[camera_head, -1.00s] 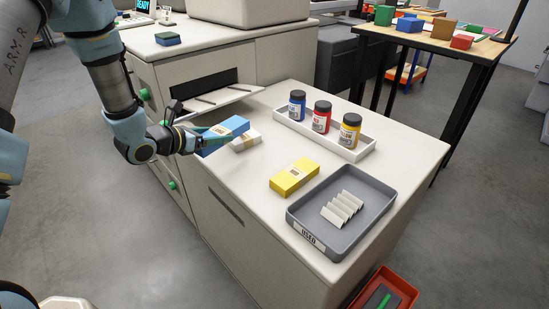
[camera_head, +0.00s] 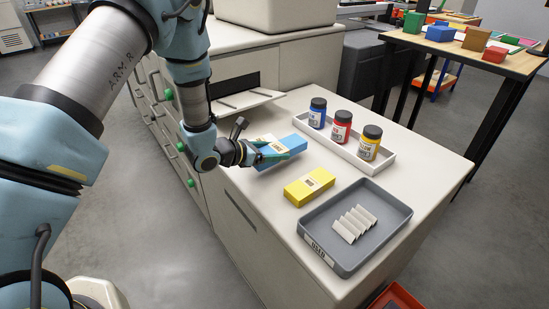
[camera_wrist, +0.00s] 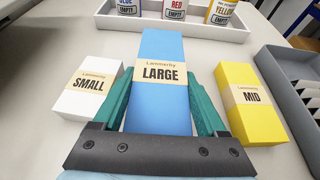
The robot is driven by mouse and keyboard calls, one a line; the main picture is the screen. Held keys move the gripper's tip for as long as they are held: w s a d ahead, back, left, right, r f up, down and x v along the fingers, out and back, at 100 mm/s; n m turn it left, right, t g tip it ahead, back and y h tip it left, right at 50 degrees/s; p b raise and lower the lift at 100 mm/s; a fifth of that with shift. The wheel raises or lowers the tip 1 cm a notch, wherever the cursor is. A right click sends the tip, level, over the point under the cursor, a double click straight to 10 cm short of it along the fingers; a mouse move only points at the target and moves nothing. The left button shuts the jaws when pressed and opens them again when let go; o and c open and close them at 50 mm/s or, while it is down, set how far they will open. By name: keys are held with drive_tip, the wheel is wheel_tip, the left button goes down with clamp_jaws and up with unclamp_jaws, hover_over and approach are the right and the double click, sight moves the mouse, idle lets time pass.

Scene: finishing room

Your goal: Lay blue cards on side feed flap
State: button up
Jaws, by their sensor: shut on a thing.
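The blue card pack (camera_head: 290,145), banded LARGE, is between the green fingers of my gripper (camera_head: 279,153). In the wrist view the blue pack (camera_wrist: 163,48) points away from me, with a finger along each side. My gripper is shut on it, low over the counter; I cannot tell whether the pack touches the top. The side feed flap (camera_head: 243,103) is folded out below a dark slot, to the left of and behind the gripper. It carries two dark rails and no cards.
A white SMALL pack (camera_wrist: 88,92) lies left of the blue one, a yellow MID pack (camera_head: 309,187) right. A white tray (camera_head: 385,166) with three jars stands behind.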

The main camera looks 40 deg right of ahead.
sight(274, 166)
drive_tip(key=shift+f+p, duration=0.4)
drive_tip(key=shift+f, duration=1.25)
drive_tip(key=shift+f, duration=0.15)
drive_tip(key=o, duration=1.6)
